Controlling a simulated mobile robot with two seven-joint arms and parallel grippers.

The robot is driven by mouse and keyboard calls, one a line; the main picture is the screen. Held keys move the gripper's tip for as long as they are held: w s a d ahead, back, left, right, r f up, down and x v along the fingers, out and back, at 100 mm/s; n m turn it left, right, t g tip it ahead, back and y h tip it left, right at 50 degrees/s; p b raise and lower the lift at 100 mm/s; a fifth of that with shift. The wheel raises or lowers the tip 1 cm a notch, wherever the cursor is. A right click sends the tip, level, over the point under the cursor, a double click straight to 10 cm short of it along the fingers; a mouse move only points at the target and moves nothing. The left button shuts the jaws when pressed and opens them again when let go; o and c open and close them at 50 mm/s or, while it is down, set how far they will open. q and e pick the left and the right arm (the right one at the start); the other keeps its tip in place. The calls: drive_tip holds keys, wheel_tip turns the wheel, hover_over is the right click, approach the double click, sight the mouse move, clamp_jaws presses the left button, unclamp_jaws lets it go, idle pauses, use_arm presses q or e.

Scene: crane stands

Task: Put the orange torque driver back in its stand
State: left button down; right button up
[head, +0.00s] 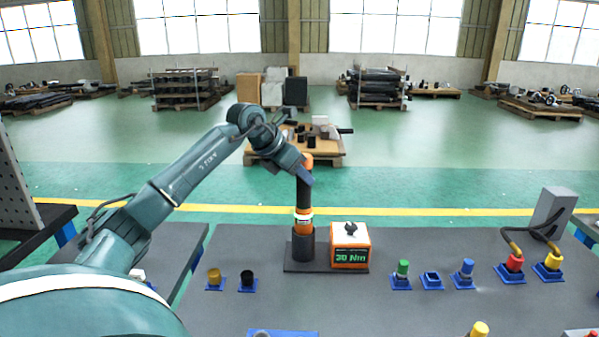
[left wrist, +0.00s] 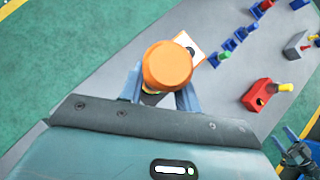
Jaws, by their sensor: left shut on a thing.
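The orange torque driver (head: 303,213) stands upright, with an orange top and a dark middle. My left gripper (head: 304,180) is shut on it from above. Its stand is a black cup (head: 303,245) on a dark base plate, beside an orange and white box marked 30 Nm (head: 350,250). The driver's lower end is at the cup's mouth; I cannot tell how deep it sits. In the left wrist view the driver's round orange top (left wrist: 167,66) is between the fingers and hides the cup. A dark, jointed shape at that view's lower right corner may be my right gripper (left wrist: 298,155).
Small blue holders with a green plug (head: 402,268) and a blue plug (head: 467,268) stand right of the box. Further right are cabled red (head: 515,262) and yellow (head: 553,260) connectors. Yellow (head: 214,275) and black (head: 247,278) sockets stand to the left.

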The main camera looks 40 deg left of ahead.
use_arm(q)
drive_tip(key=shift+f+b, duration=0.8)
drive_tip(key=shift+f, duration=0.25)
drive_tip(key=c, duration=1.2)
unclamp_jaws()
drive_tip(key=shift+r, duration=0.1)
drive_tip(key=shift+o, duration=1.4)
drive_tip(key=shift+f, duration=0.3)
drive_tip(key=shift+s+a+r, duration=0.1)
drive_tip(key=shift+s+r, duration=0.15)
drive_tip(key=shift+r, duration=0.15)
drive_tip(key=shift+v, duration=2.15)
drive_tip(key=v, duration=1.3)
drive_tip(key=shift+b, duration=0.35)
drive_tip(key=shift+r, duration=0.1)
